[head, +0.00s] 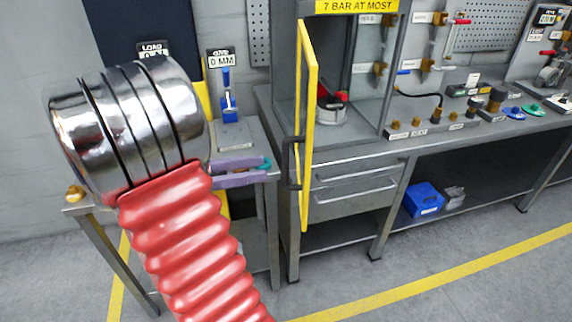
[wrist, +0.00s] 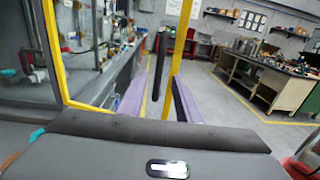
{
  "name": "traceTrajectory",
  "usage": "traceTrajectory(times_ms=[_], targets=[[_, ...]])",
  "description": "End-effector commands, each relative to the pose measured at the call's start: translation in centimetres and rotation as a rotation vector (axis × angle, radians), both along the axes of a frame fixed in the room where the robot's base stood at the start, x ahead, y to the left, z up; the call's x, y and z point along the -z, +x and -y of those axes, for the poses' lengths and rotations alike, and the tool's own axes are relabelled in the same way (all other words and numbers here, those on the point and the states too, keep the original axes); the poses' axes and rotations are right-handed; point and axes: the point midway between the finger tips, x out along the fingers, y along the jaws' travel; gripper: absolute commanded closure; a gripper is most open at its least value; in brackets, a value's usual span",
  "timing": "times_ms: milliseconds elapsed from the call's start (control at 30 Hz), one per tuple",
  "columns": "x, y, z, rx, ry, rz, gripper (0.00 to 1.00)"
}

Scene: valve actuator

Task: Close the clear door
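The clear door (head: 308,70) has a yellow frame and stands swung open from the grey cabinet, seen nearly edge-on in the head view. Its dark handle (head: 293,163) is on the side facing my gripper. My gripper (head: 265,171) has purple fingers and is left of the handle at about its height, seemingly short of it. In the wrist view, the fingers of my gripper (wrist: 161,85) are apart with nothing held. The dark handle (wrist: 160,62) and a yellow upright of the door (wrist: 182,45) show between them. The exact gap to the handle is hard to tell.
The cabinet (head: 350,75) holds a round metal part with red on it. The workbench (head: 480,135) carries several fittings. Grey drawers (head: 355,187) lie below the cabinet. Open floor (head: 400,275) lies in front.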

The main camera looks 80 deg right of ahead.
Motion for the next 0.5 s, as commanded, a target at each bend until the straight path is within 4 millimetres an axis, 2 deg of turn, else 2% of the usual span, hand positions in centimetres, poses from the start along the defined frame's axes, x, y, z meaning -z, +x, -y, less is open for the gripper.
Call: traceTrajectory(times_ms=[200,500], targets=[[0.0,-3.0,1.6,0.002,0.0,0.001,0.69],[0.0,-6.4,3.4,0.002,0.0,0.001,0.69]])
